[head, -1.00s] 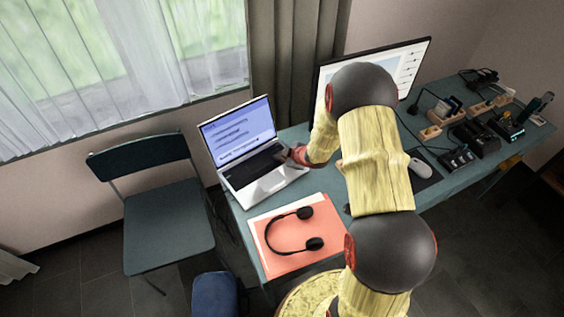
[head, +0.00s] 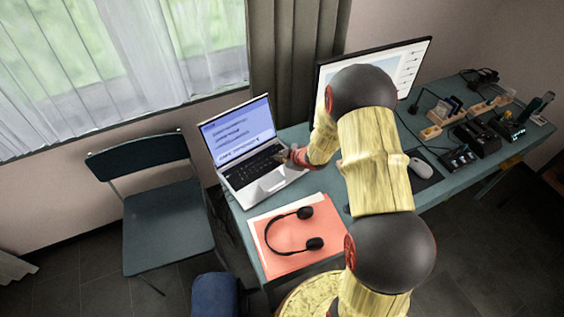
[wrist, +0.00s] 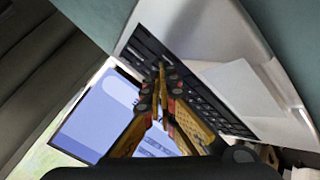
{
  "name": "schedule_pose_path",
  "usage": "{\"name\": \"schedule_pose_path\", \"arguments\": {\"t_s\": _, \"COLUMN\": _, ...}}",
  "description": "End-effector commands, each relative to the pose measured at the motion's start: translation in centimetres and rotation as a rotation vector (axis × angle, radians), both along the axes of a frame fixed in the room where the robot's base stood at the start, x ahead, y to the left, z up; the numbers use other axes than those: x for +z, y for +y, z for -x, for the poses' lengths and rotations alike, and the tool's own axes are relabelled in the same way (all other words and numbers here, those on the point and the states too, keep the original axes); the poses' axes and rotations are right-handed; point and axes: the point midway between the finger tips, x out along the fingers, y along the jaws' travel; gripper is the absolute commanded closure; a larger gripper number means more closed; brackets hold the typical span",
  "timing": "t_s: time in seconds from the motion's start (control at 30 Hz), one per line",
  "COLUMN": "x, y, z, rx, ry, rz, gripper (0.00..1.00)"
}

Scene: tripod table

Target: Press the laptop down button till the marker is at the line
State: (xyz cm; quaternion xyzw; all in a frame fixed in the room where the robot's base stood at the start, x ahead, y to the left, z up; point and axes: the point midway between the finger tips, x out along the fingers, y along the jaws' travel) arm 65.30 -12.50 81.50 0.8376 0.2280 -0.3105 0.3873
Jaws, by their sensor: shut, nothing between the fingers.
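The open laptop (head: 257,189) stands at the left end of the desk, with its screen (head: 236,132) lit blue and showing several dark text lines and a pale bar near the bottom. The screen also shows partly in the wrist view (wrist: 93,122). My gripper (head: 284,157) is over the right side of the keyboard. In the wrist view my gripper (wrist: 162,72) is shut and empty, its fingertips together over the dark keys (wrist: 205,112) near the keyboard's edge. Whether the tips touch a key I cannot tell. The single key under them is hidden, and the marker and line are too small to tell.
A headset (head: 290,232) lies on an orange folder (head: 300,262) in front of the laptop. A monitor (head: 408,65) stands behind my arm. A mouse (head: 420,167) and several desk devices are at right. A chair (head: 168,220) stands left of the desk.

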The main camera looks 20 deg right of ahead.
Motion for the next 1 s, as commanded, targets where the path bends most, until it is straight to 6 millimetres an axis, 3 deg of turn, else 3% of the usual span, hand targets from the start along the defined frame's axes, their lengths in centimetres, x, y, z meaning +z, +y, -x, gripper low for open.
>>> {"name": "schedule_pose_path", "arguments": {"t_s": 0.67, "x": -0.5, "y": 0.0, "z": 0.0, "rx": 0.000, "ry": 0.000, "rz": 0.000, "gripper": 1.00}}
{"name": "schedule_pose_path", "arguments": {"t_s": 1.0, "x": 0.8, "y": 0.0, "z": 0.0, "rx": 0.000, "ry": 0.000, "rz": 0.000, "gripper": 1.00}}
